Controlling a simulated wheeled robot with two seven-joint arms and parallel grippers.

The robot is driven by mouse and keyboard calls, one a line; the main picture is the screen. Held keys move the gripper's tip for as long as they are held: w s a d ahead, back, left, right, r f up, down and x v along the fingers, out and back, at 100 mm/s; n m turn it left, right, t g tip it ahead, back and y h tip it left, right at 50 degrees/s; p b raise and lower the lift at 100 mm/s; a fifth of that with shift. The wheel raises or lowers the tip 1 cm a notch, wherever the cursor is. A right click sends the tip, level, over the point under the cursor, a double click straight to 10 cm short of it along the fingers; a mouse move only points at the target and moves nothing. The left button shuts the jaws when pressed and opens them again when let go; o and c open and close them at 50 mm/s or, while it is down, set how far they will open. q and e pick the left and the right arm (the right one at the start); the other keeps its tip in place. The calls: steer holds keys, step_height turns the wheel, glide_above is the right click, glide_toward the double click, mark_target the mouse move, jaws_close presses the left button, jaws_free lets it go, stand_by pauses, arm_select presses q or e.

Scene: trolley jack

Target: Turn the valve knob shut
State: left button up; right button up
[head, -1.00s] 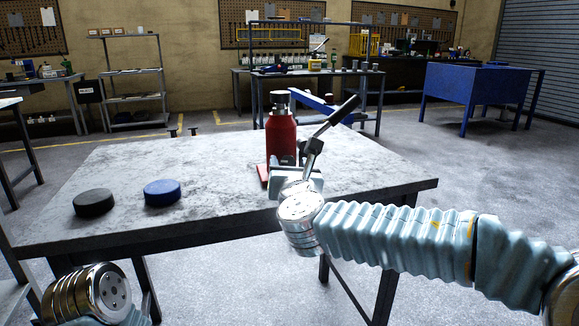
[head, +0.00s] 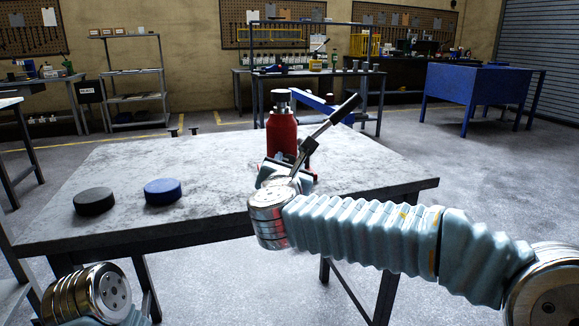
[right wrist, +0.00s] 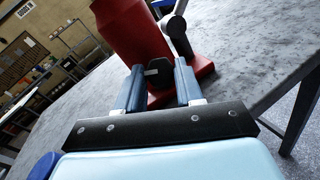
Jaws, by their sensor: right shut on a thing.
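The red jack (head: 282,137) stands upright near the right part of the table, with a grey metal top. Its long handle (head: 343,110) with a black grip slants up to the right. In the right wrist view, the jack body (right wrist: 128,32) rises behind a dark, faceted valve knob (right wrist: 158,73) low on its side. My right gripper (right wrist: 160,80) has one finger on each side of the knob and is shut on it. In the head view, my right wrist hides the knob and most of the fingers. Only part of my left arm shows; its gripper is out of view.
A black disc (head: 94,201) and a blue disc (head: 162,191) lie on the left part of the grey table (head: 215,160). The table between the discs and the jack is clear. Shelves and benches stand far behind.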

steer(key=shift+a+r+m+g+h+p, duration=0.1)
steer(key=shift+a+m+g+h+p, duration=0.1)
steer(key=shift+m+h, duration=0.3)
steer(key=shift+a+r+m+g+h+p, duration=0.1)
steer(key=shift+m+g+h+p, duration=0.15)
steer(key=shift+m, duration=0.45)
steer(key=shift+r+m+g+h+p, duration=0.15)
steer(key=shift+m+g+h+p, duration=0.3)
steer(key=shift+m+h+p, duration=0.55)
steer(key=m+g+p, duration=0.1)
steer(key=m, duration=0.1)
steer(key=m+g+h+p, duration=0.1)
steer(key=p, duration=0.1)
steer(key=m+g+h+p, duration=0.1)
steer(key=m, duration=0.1)
steer(key=shift+w+a+r+m+p, duration=0.2)
steer(key=shift+r+m+p, duration=0.05)
steer(key=shift+m+p, duration=0.05)
steer(key=shift+w+m+g+h+p, duration=0.1)
steer(key=shift+m+g+h+p, duration=0.25)
steer(key=shift+m+g+p, duration=0.75)
steer(key=shift+f+m+g, duration=0.1)
steer(key=shift+m+g, duration=0.5)
steer(key=shift+m, duration=0.5)
steer(key=shift+w, duration=0.1)
steer(key=o, duration=1)
steer(key=shift+o, duration=0.2)
